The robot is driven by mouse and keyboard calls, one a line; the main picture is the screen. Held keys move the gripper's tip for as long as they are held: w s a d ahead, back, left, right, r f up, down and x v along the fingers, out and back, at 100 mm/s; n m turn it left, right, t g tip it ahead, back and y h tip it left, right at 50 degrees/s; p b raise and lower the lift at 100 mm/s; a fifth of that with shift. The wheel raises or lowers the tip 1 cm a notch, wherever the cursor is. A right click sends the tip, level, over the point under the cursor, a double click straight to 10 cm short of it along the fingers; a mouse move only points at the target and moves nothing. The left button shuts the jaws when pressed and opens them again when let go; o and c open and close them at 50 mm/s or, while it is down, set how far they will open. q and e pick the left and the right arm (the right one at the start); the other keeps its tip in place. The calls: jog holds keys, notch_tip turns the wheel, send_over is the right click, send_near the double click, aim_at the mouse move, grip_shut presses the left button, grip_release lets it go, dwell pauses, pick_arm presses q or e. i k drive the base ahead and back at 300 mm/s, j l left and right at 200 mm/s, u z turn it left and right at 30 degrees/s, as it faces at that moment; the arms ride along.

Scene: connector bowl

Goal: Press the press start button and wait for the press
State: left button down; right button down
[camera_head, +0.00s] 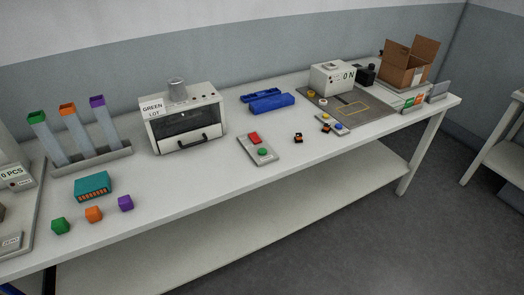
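A grey button panel (256,158) lies flat at the front middle of the table, with a red button (254,138) and a green button (263,152). A white boxy machine (323,79) with dark lettering, apparently "ON", stands farther right on a grey board (370,112). Small yellow and white round parts (311,93) sit by its front. A smaller plate (336,125) with several coloured round parts lies at the board's front edge. I cannot tell for sure which machine is the press or which button is its start. Neither gripper is in view.
A white box labelled "GREEN LOT" (184,119) with a metal cup on top stands left of the panel. Blue trays (271,103), small orange-black parts (298,137), coloured blocks (93,214), tall tubes (78,136) and an open carton (403,69) are on the table (205,190).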

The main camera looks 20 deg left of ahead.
aim_at(261, 152)
jog(key=i+l+u, duration=0.95)
jog(key=l, duration=0.4)
